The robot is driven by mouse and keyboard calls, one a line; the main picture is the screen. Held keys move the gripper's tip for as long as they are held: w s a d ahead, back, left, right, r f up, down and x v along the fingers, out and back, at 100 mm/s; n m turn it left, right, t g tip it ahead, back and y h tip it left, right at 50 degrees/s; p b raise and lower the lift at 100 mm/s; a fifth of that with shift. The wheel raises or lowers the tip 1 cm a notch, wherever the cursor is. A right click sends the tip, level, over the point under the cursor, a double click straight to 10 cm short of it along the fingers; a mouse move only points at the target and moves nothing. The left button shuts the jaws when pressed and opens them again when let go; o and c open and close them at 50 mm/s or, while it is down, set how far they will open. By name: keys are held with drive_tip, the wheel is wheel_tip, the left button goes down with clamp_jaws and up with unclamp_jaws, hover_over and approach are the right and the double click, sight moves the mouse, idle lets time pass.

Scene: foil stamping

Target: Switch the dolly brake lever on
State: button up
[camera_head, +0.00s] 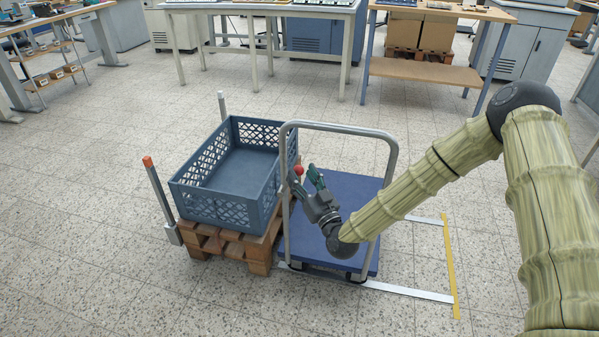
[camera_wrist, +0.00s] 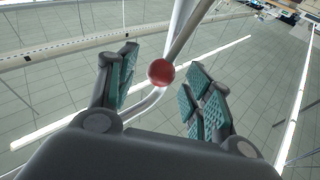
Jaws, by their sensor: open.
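The dolly (camera_head: 345,200) has a dark blue deck and a grey tubular push handle (camera_head: 338,128). The brake lever's red ball knob (camera_head: 299,170) shows near the left upright of the handle. My gripper (camera_head: 305,182) is open beside it. In the wrist view the red knob (camera_wrist: 161,72) sits between the two teal-padded fingers of my gripper (camera_wrist: 162,85), apart from both pads. The lever's rod is largely hidden behind the knob, so its angle is hard to tell.
A blue-grey crate (camera_head: 181,197) stands on a wooden pallet (camera_head: 233,243) just left of the dolly. A post with an orange top (camera_head: 158,190) stands at the pallet's left. White and yellow floor lines (camera_head: 449,265) mark the dolly's bay. Free floor lies in front.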

drive_tip(key=v, duration=0.9)
drive_tip(key=shift+s, duration=0.25)
drive_tip(key=shift+d, duration=0.1)
drive_tip(key=s+d+f+m+g+h, duration=0.15)
drive_tip(key=s+f+g, duration=0.35)
drive_tip(key=s+f, duration=0.55)
drive_tip(key=s+f+n+g+h, duration=0.15)
drive_tip(key=s+f+g, duration=0.5)
drive_tip(key=f, duration=0.65)
drive_tip(key=s+d+f+m+g+h, duration=0.2)
drive_tip(key=s+d, duration=0.4)
drive_tip(key=s, duration=0.6)
drive_tip(key=s+d+f+m+g+h, duration=0.2)
drive_tip(key=s+d+g, duration=0.4)
drive_tip(key=s, duration=0.6)
drive_tip(key=shift+d+f+h, duration=0.15)
drive_tip(key=shift+f+h, duration=0.55)
drive_tip(key=shift+h, duration=0.3)
drive_tip(key=r+p, duration=1.6)
drive_tip(key=shift+w+r+p, duration=0.15)
drive_tip(key=shift+w+p, duration=0.15)
drive_tip(key=shift+c, duration=0.2)
